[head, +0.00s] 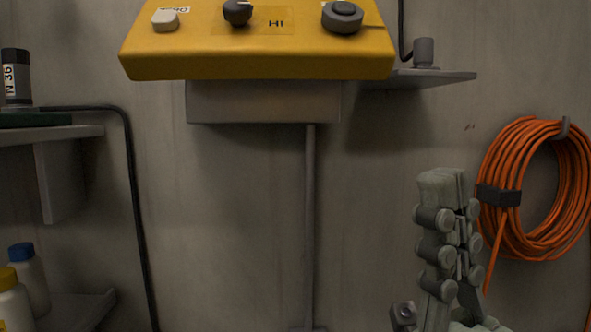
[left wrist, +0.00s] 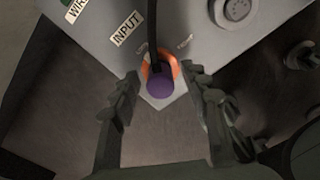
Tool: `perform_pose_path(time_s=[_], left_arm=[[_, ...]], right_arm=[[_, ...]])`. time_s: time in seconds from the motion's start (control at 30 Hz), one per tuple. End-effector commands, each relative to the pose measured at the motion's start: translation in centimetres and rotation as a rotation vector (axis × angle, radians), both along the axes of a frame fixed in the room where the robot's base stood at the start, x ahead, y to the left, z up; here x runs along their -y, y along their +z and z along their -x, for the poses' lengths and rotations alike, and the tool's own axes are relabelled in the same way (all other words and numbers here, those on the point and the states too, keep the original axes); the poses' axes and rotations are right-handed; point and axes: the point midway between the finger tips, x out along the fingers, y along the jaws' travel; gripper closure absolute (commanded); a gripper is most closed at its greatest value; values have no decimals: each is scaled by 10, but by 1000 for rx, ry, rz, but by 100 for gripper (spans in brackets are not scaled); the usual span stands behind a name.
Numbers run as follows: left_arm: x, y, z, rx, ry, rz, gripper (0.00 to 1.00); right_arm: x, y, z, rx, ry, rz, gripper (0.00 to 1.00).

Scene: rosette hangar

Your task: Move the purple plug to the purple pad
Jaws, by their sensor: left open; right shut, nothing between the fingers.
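In the left wrist view a purple plug (left wrist: 160,84) with a black cable sits at the edge of a grey box, at an orange ring (left wrist: 175,67) on a pale plate. I cannot tell whether it is seated. My left gripper (left wrist: 163,76) is open, with one finger on each side of the plug and gaps between. In the head view my right gripper (head: 450,174) is shut and empty, pointing up in front of the wall. The purple pad is not visible in either view; the plug and left gripper are not in the head view.
The grey box (left wrist: 198,42) carries an INPUT label and a round knob (left wrist: 236,10). A yellow console (head: 205,62) with knobs is on the wall. An orange cable coil (head: 497,160) hangs right of my right gripper. Shelves (head: 62,132) with bottles stand at left.

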Motion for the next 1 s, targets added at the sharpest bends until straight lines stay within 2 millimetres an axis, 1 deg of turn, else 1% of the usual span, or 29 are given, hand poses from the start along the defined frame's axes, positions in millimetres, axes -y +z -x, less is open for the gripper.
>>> perform_pose_path(time_s=[0.43,0.8,1.0], left_arm=[[0,0,0,-1,0,-1,54],[0,0,0,-1,-1,1,100],[1,0,0,-1,-1,1,100]], right_arm=[[0,2,0,0,0,0,100],[0,1,0,-1,1,0,100],[0,1,0,-2,1,0,100]])
